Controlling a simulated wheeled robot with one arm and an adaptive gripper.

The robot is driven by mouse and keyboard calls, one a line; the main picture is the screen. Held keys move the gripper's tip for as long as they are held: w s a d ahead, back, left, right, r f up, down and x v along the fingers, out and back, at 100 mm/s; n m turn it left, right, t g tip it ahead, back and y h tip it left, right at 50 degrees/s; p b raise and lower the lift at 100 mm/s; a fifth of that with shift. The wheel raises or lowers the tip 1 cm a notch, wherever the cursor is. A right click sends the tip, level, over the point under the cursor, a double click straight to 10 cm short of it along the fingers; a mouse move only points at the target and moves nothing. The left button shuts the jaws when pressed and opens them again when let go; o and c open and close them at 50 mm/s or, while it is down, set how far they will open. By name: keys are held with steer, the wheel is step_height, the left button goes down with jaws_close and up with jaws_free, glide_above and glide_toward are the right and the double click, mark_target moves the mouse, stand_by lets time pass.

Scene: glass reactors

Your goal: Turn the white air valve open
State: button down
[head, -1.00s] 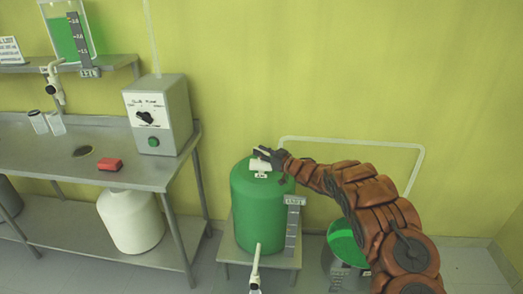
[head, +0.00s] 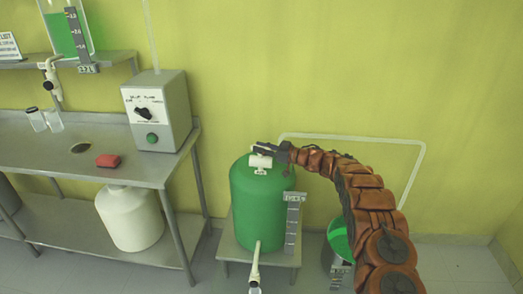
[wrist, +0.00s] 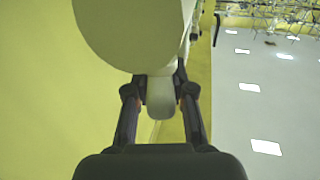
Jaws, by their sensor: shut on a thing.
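The white air valve (head: 260,161) sits on top of the green tank (head: 258,210), above a small "AIR" label (head: 261,172). My gripper (head: 264,148) is at the top of the valve, reaching in from the right. In the wrist view, my gripper (wrist: 160,90) is shut on the valve's white handle (wrist: 160,98), which lies between the two fingers. A large, pale round part (wrist: 130,30) fills the top of that view. The exact angle of the handle is hard to read in the head view.
A grey control box (head: 158,112) and a red block (head: 108,161) are on the steel table (head: 60,158) at left. A pale pipe (head: 350,139) runs behind my arm. A second green vessel (head: 338,238) is partly hidden by my arm.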

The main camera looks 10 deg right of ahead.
steer(key=shift+a+r+n+g+y+b, duration=0.1)
steer(key=shift+a+n+g+y+b, duration=0.15)
steer(key=shift+n+g+y+b, duration=0.6)
steer(key=shift+r+g, duration=0.1)
steer(key=shift+g, duration=0.25)
stand_by(0.6)
steer(key=c, duration=1.3)
jaws_free()
steer(key=o, duration=0.3)
steer(key=shift+d, duration=0.1)
steer(key=shift+d, duration=0.15)
steer(key=shift+s+d, duration=0.2)
steer(key=shift+d, duration=0.25)
steer(key=v, duration=1)
steer(key=shift+s+d, duration=0.25)
steer(key=shift+d, duration=0.1)
